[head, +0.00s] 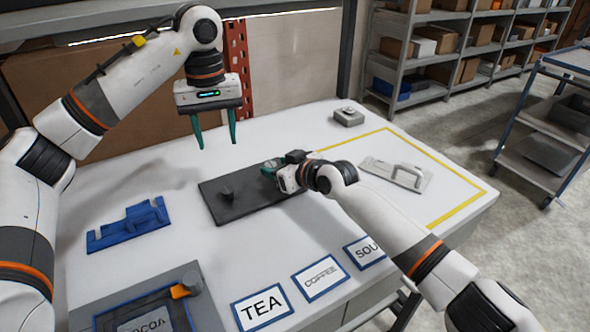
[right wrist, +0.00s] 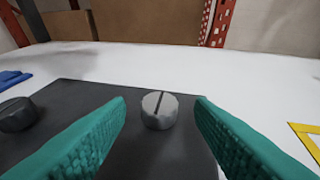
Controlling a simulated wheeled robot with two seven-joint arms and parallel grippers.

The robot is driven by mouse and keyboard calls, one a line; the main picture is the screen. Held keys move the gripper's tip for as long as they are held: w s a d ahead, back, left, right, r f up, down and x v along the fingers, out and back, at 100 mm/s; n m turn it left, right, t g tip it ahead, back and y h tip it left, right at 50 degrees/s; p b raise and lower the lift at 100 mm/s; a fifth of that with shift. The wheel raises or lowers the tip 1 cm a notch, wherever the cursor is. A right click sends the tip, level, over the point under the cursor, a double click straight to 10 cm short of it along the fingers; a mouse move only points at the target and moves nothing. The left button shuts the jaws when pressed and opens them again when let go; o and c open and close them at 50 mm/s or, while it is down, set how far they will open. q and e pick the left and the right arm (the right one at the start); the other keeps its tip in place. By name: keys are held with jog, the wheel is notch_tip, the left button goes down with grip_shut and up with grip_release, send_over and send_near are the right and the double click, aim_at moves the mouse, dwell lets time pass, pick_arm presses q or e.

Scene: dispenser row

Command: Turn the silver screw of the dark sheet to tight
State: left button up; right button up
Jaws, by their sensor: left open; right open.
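The dark sheet (head: 250,203) lies flat on the white table. Its silver screw (right wrist: 160,112) has a round slotted head, with the slot running nearly straight away from the camera, leaning slightly right. A dark knob-like screw (head: 227,192) stands on the sheet's left part and also shows in the right wrist view (right wrist: 16,114). My right gripper (head: 270,172) is low over the sheet's right end. Its green fingers are open, one on each side of the silver screw, with gaps visible. My left gripper (head: 216,145) is open and empty, raised above the table behind the sheet.
A blue bracket (head: 130,226) lies left. A grey tray with an orange-handled part (head: 180,291) is front left. TEA (head: 262,304) and COFFEE (head: 320,276) labels lie in front. A light plate with a handle (head: 396,174) sits inside a yellow outline; a grey block (head: 348,117) is behind.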

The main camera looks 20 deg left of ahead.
jog(key=v, duration=1.1)
jog(key=shift+s+d, duration=0.1)
jog(key=shift+d, duration=0.15)
dwell(1.0)
